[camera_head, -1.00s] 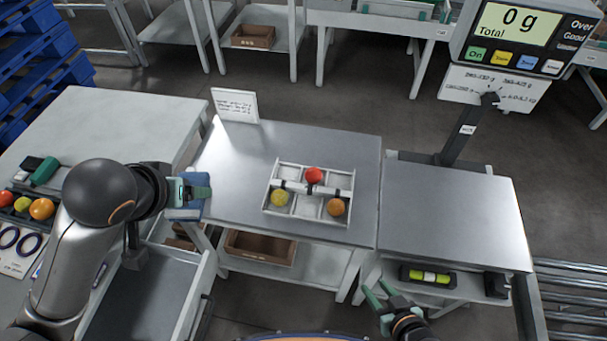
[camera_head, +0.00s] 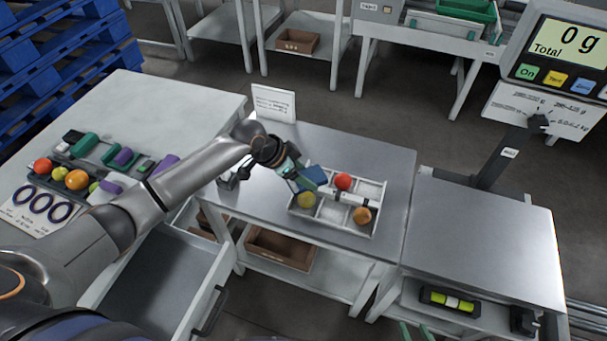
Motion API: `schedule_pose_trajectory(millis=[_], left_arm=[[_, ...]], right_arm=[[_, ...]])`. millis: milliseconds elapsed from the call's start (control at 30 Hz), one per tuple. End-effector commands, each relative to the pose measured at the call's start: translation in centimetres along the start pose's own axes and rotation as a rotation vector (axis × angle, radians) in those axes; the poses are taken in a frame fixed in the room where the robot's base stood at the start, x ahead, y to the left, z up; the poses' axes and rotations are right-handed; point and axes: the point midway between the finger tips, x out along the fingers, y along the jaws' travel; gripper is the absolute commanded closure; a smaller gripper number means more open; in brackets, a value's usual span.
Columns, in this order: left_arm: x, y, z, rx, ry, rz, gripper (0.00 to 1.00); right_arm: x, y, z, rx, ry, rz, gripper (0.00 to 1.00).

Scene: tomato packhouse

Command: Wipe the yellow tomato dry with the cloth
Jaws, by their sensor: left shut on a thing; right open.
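The yellow tomato (camera_head: 307,199) sits in the left front compartment of a white divided tray (camera_head: 376,209) on the metal table. My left gripper (camera_head: 301,181) is shut on the blue cloth (camera_head: 313,177). The cloth is at the tray's left back, just behind and above the yellow tomato in the picture; I cannot tell if they touch. A red tomato (camera_head: 343,181) and an orange tomato (camera_head: 361,215) are also in the tray. My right gripper (camera_head: 416,332) is open and empty at the bottom edge, with only its green fingertips showing.
A white sign (camera_head: 273,103) stands at the table's back left. A scale with a 0 g display (camera_head: 563,44) stands to the right, beside a bare metal top (camera_head: 485,240). An open drawer (camera_head: 165,275) is at the lower left. A side table (camera_head: 190,105) holds more tomatoes and tools.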

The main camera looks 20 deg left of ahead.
Motion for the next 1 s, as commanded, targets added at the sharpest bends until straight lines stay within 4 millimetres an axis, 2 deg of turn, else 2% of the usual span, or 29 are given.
schedule_pose_trajectory(millis=[267, 600, 767, 1000], left_arm=[[1.4, -0.1, 0.9, 0.003, -0.001, 0.001, 0.73], [4.1, -0.1, 2.7, 0.002, -0.001, 0.000, 0.73], [4.6, -0.1, 2.9, 0.002, -0.001, 0.000, 0.73], [4.9, -0.1, 2.1, 0.002, 0.000, 0.001, 0.73]], right_arm=[[1.0, 0.1, 1.1, 0.000, 0.001, 0.000, 0.56], [3.4, -0.1, 3.7, 0.000, -0.014, -0.008, 0.56], [3.7, -0.7, 2.9, -0.002, -0.002, -0.023, 0.56], [3.8, -1.1, 2.1, -0.005, 0.009, -0.031, 0.56]])
